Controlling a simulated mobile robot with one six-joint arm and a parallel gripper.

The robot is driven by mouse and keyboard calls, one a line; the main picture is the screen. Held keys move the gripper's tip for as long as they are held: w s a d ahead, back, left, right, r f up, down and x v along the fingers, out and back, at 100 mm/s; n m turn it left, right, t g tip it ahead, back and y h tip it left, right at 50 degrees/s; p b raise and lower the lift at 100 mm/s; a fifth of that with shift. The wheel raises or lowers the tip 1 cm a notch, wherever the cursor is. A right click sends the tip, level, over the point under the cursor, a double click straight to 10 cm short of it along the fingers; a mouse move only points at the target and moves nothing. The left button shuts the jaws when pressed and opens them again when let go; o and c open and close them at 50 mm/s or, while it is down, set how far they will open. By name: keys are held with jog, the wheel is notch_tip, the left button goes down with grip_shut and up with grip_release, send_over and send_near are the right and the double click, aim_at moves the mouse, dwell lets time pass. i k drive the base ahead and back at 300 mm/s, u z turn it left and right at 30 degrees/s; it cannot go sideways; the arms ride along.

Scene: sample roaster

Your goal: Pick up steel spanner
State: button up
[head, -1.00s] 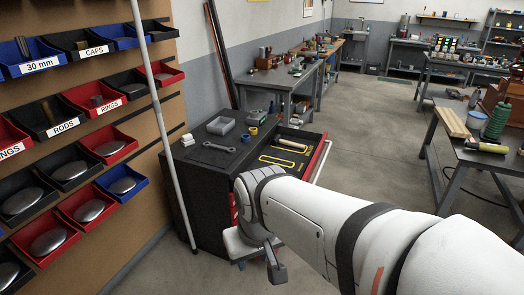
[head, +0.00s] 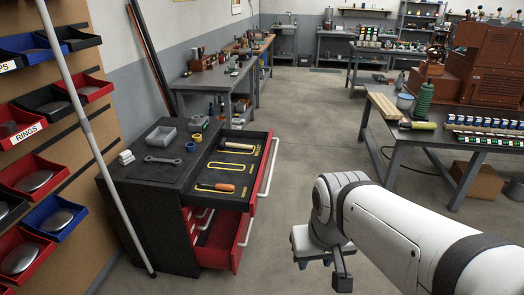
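A grey steel spanner (head: 162,159) lies flat on the black top of a tool cabinet (head: 135,175), left of the open drawer. Nothing covers it. My gripper (head: 314,263) hangs low to the right of the cabinet, well apart from the spanner and pointing down.
The top drawer (head: 262,150) is pulled out, with yellow outlines and an orange-handled tool (head: 215,188) inside. A lower red drawer (head: 222,240) is also out. A grey tray (head: 160,136) and tape rolls share the top. A pale pole (head: 92,140) stands left.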

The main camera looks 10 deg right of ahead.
aim_at(177, 162)
jog(key=u, duration=0.05)
jog(key=i, duration=1)
jog(key=z, duration=0.05)
